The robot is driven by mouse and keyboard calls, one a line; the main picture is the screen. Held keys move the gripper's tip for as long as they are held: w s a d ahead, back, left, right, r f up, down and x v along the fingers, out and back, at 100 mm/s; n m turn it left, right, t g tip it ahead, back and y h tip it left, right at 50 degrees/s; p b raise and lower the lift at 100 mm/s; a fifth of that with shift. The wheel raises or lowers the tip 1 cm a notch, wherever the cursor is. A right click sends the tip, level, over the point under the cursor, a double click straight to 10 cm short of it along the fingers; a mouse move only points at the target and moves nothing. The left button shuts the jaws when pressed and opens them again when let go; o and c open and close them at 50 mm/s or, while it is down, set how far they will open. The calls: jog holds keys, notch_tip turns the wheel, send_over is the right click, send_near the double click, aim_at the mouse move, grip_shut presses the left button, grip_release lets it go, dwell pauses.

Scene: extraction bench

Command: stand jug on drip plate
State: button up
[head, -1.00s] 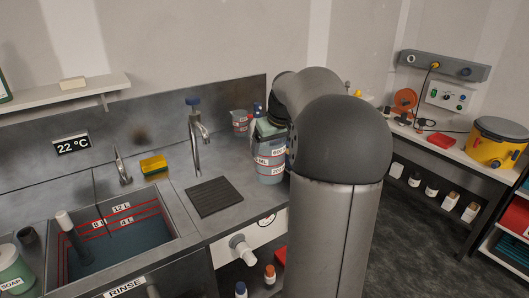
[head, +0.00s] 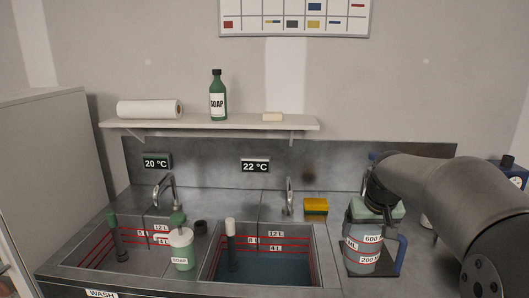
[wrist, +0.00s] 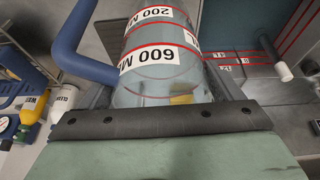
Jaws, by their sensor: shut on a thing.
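The jug (head: 363,250) is a translucent blue-grey vessel with red level lines, white volume labels and a blue handle on its right in the head view. It looks upright. My gripper (head: 374,215) is shut on it from above, near its top. The jug fills the upper middle of the wrist view (wrist: 160,75), with its blue handle at the left. The dark drip plate (head: 349,268) shows beside and below the jug, mostly hidden by it. I cannot tell whether the jug's base touches the plate.
The rinse sink (head: 262,268) lies left of the jug, with a dark standpipe (head: 232,250) in it. A yellow sponge (head: 316,206) and a tap (head: 290,195) are behind. A soap dispenser (head: 181,250) stands between the sinks. My arm covers the right side.

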jog(key=a+f+n, duration=0.1)
jog(key=a, duration=1.1)
jog(key=shift+s+a+f, duration=0.2)
jog(key=shift+a+f, duration=0.05)
jog(key=shift+d, duration=0.1)
